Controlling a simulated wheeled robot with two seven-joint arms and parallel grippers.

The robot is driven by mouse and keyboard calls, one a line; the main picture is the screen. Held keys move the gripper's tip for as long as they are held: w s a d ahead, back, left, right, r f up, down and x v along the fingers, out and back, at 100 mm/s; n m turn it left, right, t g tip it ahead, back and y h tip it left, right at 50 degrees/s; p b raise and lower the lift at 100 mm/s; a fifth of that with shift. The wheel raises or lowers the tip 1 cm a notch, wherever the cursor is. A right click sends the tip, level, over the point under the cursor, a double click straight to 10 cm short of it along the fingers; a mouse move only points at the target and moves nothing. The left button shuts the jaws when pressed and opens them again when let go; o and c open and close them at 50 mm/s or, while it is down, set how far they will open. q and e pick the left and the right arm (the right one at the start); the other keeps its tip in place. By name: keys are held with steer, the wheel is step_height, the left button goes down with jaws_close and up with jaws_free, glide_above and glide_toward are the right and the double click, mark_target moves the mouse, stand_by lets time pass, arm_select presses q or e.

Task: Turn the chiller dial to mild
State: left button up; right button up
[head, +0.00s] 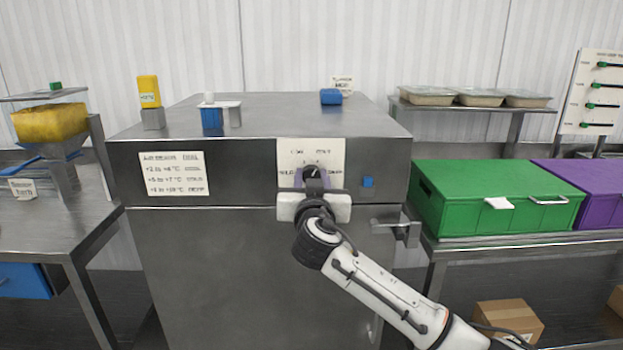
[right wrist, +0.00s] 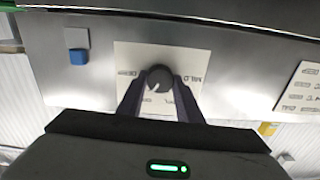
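The chiller (head: 250,250) is a large steel cabinet in the middle of the head view. Its dial (right wrist: 160,78) is a dark round knob on a white label card (head: 325,153) with several words around it. In the right wrist view, which looks upside down, MILD stands right of the knob and a pale mark on the knob points down and left. My right gripper (head: 313,178) is at the dial and hides most of it in the head view. Its two fingers (right wrist: 160,90) stand either side of the knob, seemingly with narrow gaps. My left gripper is not in view.
A temperature sign (head: 174,173) is on the chiller front's left. A blue square (head: 367,182) and a handle (head: 398,228) are right of the dial. Small items stand on the chiller top. A green crate (head: 490,215) stands at right, a steel table (head: 60,215) at left.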

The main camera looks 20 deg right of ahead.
steer(key=shift+c, duration=1.4)
steer(key=shift+f+n, duration=0.1)
steer(key=shift+n, duration=0.2)
steer(key=n, duration=1.1)
steer(key=shift+a+n, duration=0.1)
steer(key=shift+n, duration=0.3)
steer(key=n, duration=1.1)
steer(key=shift+f+n, duration=0.15)
steer(key=shift+n, duration=0.15)
